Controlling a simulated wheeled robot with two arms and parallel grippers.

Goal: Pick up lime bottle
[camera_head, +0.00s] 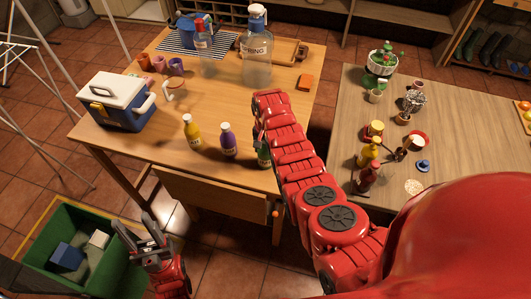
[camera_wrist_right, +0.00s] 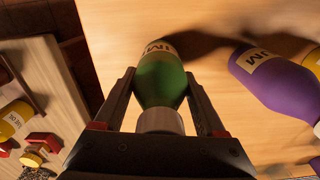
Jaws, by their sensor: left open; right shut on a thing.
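The lime bottle is green with a pale label and a light cap. It fills the middle of the right wrist view (camera_wrist_right: 160,80), and in the head view part of it (camera_head: 263,157) shows beside my right arm, near the front edge of the wooden table. My right gripper (camera_wrist_right: 160,88) is shut on it, one finger on each side. In the head view my right arm hides most of that gripper. My left gripper (camera_head: 138,232) is open and empty, low down beside the green bin.
A purple bottle (camera_head: 228,140) and a yellow bottle (camera_head: 192,132) stand left of the lime bottle on the wooden table (camera_head: 225,105). A cooler box (camera_head: 118,102) and large water bottle (camera_head: 257,60) are further off. The green bin (camera_head: 65,225) stands on the floor. A second table (camera_head: 345,110) is at right.

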